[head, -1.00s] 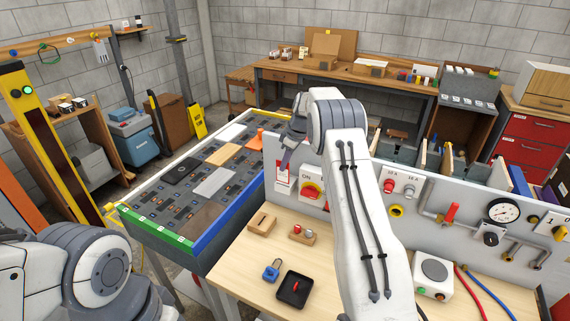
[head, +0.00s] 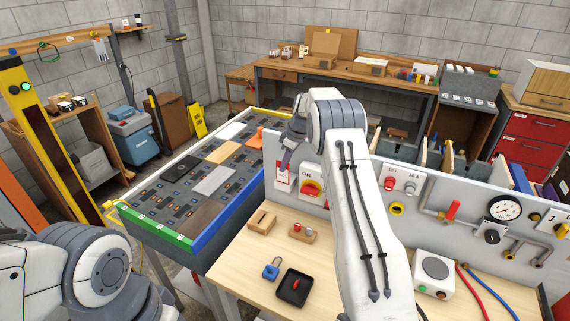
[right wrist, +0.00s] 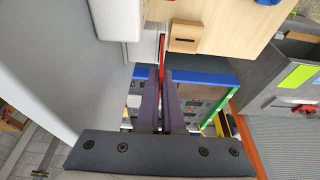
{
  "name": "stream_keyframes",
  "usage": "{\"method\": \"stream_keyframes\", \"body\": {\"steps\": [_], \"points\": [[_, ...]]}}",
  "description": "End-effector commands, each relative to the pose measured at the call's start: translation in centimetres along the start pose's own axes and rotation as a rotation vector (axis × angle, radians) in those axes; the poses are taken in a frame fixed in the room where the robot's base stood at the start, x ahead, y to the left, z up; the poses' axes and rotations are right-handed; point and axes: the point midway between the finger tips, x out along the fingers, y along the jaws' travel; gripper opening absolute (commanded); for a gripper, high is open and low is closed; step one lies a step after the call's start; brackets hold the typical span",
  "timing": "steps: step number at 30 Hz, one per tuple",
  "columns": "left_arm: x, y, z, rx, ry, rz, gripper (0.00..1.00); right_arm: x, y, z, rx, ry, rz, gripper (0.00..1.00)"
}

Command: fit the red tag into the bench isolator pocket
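The red tag (right wrist: 162,58) shows edge-on in the right wrist view as a thin red strip between the fingers of my right gripper (right wrist: 161,75), which are nearly closed on it. In the head view my right gripper (head: 285,160) is at the left end of the grey bench panel, over a small red-and-white piece (head: 284,178) left of the isolator switch (head: 311,188). I cannot tell tag from pocket there, nor how deep the tag sits. My left gripper is out of view; only part of my left arm shows.
A slotted wooden block (head: 262,222), a wooden block with red and grey pegs (head: 303,232), a blue padlock (head: 271,269) and a black tray (head: 295,287) holding a red item lie on the bench. A board-covered conveyor-like table (head: 150,230) stands to the left.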

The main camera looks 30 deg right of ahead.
Motion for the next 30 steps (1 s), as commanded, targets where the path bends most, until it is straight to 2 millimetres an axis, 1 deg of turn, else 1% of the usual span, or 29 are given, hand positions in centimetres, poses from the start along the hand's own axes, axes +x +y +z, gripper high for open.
{"method": "stream_keyframes", "body": {"steps": [30], "points": [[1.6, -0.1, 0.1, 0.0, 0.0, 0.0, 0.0, 2.2, 0.0, 0.7, 0.0, 0.0, 0.0, 0.0]]}}
